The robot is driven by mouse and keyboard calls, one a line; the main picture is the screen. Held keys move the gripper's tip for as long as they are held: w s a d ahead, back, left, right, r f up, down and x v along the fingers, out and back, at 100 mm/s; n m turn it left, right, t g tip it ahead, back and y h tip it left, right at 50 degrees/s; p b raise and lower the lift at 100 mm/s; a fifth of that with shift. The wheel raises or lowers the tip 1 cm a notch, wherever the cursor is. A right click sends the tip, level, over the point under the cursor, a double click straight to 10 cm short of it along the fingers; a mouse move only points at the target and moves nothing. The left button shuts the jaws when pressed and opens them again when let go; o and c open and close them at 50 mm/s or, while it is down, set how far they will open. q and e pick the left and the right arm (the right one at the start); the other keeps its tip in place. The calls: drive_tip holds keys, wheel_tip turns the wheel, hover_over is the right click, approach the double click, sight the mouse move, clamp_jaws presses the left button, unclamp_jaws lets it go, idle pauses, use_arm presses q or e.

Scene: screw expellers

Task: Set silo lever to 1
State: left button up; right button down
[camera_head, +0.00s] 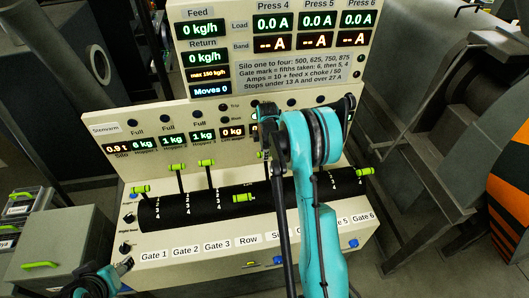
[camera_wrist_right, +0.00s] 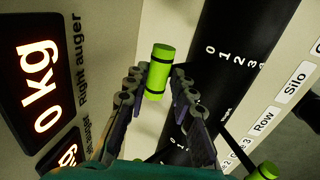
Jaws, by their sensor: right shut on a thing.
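The green handle of the silo lever (camera_wrist_right: 159,72) sits between the fingers of my right gripper (camera_wrist_right: 157,92), which is shut on it in the right wrist view. In the head view only a bit of this handle (camera_head: 262,154) shows beside my teal right arm, which hides most of the gripper. The handle is at the upper, far side of the black drum (camera_head: 222,209). The number it stands at cannot be read. The Silo label (camera_wrist_right: 295,82) shows in the wrist view. Part of my left arm shows at the head view's lower left; its fingers cannot be made out.
The row lever's green handle (camera_head: 243,198) stands lower, left of the silo lever. The gate 1 (camera_head: 140,188), gate 2 (camera_head: 177,168) and gate 3 (camera_head: 207,162) handles are farther left. The gate 6 handle (camera_head: 365,172) is at right. A display panel (camera_head: 270,45) rises behind.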

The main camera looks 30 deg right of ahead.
drive_tip(key=shift+s+a+r+t+b, duration=0.15)
drive_tip(key=shift+s+t+b, duration=0.25)
drive_tip(key=shift+s+b, duration=0.1)
drive_tip(key=s+t, duration=0.1)
drive_tip(key=s+a+r+b, duration=0.1)
drive_tip(key=s, duration=0.1)
drive_tip(key=s+r+t+h+b, duration=0.1)
drive_tip(key=shift+s+a+t, duration=0.3)
drive_tip(key=shift+a, duration=0.1)
drive_tip(key=c, duration=1.4)
unclamp_jaws()
drive_tip(key=shift+o, duration=0.2)
drive_tip(key=shift+w, duration=0.1)
drive_tip(key=v, duration=1.2)
